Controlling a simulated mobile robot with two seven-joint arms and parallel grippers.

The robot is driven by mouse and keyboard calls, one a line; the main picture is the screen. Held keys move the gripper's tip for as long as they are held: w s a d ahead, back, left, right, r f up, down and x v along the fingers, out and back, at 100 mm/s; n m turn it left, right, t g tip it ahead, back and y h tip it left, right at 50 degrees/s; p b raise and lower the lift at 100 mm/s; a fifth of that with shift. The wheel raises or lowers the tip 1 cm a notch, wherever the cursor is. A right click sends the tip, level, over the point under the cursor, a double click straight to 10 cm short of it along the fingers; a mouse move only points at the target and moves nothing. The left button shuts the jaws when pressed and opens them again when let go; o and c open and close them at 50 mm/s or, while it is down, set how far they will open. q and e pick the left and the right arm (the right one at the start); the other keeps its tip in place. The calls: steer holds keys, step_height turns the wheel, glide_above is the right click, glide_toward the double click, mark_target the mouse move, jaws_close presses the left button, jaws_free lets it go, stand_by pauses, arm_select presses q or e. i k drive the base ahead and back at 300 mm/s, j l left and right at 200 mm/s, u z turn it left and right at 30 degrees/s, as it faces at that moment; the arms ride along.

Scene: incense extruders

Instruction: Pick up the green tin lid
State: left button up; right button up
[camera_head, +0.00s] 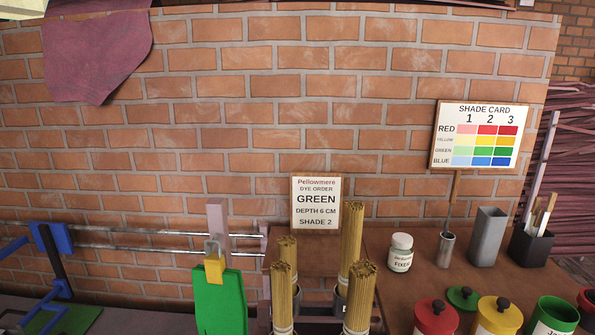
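The green tin lid (462,297) is a flat green disc with a black knob. It lies on the brown table at the lower right, behind and between a red-lidded tin (435,318) and a yellow-lidded tin (499,315). Part of its front edge is close to these tins in the picture. A green tin (553,318) stands open at the lower right, to the right of the yellow one, with its lower part cut off by the frame. Neither of my grippers is in view.
Bundles of sticks (352,235) stand left of the table's middle. A white fixer jar (401,253), a grey block-shaped vessel (487,237) and a dark brush holder (532,246) stand behind the tins. Brown tabletop (400,290) is bare left of the lid.

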mark_target(464, 299)
steer(key=z, duration=1.5)
